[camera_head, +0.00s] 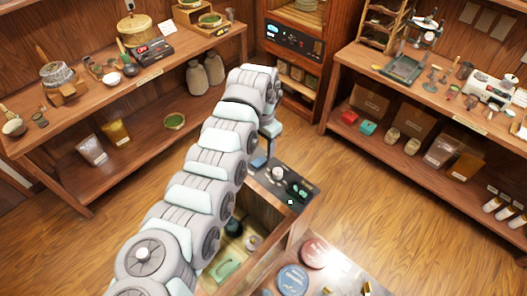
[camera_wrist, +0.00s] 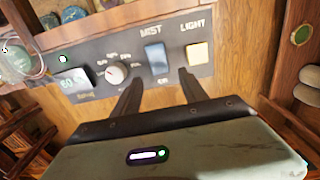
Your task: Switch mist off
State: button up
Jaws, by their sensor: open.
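A control panel (camera_wrist: 222,50) fills the upper part of the wrist view. On it is a blue rocker switch (camera_wrist: 155,58) under the label MIST, with small text below it that I cannot read for sure. My gripper (camera_wrist: 160,76) is open and empty, its two dark fingers apart, pointing at the panel on either side of the area just below the mist switch. I cannot tell whether the fingers touch the panel.
A small dark-topped stand (camera_head: 300,201) is near my arm. Shelves with goods stand left and right.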

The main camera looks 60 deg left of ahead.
aim_at(263, 158)
jog(key=shift+f+p, duration=0.3)
jog(key=shift+f, duration=1.85)
jog(key=shift+c, duration=0.2)
grip_shut()
